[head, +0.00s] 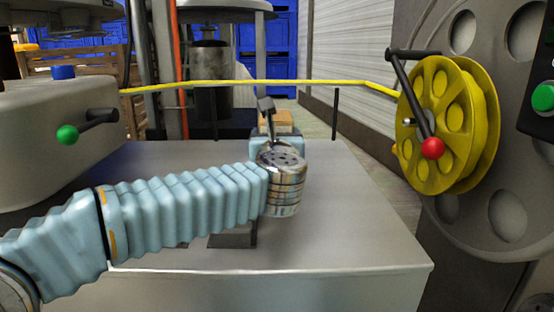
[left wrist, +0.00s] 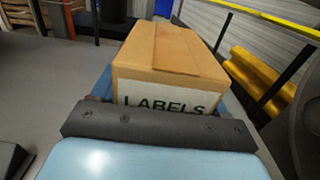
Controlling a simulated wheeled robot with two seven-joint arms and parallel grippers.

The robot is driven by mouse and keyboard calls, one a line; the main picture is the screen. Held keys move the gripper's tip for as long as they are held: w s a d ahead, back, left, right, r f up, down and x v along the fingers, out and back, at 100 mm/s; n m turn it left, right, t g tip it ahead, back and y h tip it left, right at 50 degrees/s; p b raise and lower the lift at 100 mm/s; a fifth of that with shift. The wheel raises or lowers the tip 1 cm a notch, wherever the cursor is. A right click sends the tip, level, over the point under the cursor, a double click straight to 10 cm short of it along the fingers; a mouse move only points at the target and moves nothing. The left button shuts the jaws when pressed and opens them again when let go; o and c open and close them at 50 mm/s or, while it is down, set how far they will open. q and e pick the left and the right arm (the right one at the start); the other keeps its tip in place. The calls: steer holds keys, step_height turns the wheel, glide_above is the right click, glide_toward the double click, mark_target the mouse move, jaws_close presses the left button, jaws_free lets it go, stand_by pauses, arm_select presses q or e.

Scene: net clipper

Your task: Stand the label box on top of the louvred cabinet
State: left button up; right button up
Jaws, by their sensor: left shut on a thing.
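The label box is a brown cardboard carton with a white label reading LABELS; it fills the middle of the left wrist view (left wrist: 172,55). In the head view only a small part of the box (head: 277,118) shows beyond my wrist. My left gripper (head: 278,140) is shut on the box, with its blue fingers along the box's sides. The box looks upright over the far part of a grey flat top (head: 340,235); I cannot tell whether it touches it. No louvres show on this grey body, so I cannot tell whether it is the louvred cabinet. My right gripper is not in view.
A yellow bar (head: 260,82) crosses behind the grey top, with dark posts. A yellow reel (head: 455,125) with a red-knobbed crank stands right. A grey housing (head: 50,120) with a green-knobbed lever stands left. The front right of the top is clear.

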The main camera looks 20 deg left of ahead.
arm_select(q)
steer(key=shift+w+f, duration=0.25)
steer(key=shift+f, duration=0.1)
steer(key=shift+w+d+f+b, duration=0.15)
steer(key=shift+f+b, duration=0.5)
steer(key=shift+f, duration=1)
steer(key=shift+f, duration=0.1)
steer(key=o, duration=0.8)
steer(key=shift+f, duration=0.15)
steer(key=o, duration=0.5)
steer(key=shift+r, duration=0.3)
steer(key=v, duration=1.2)
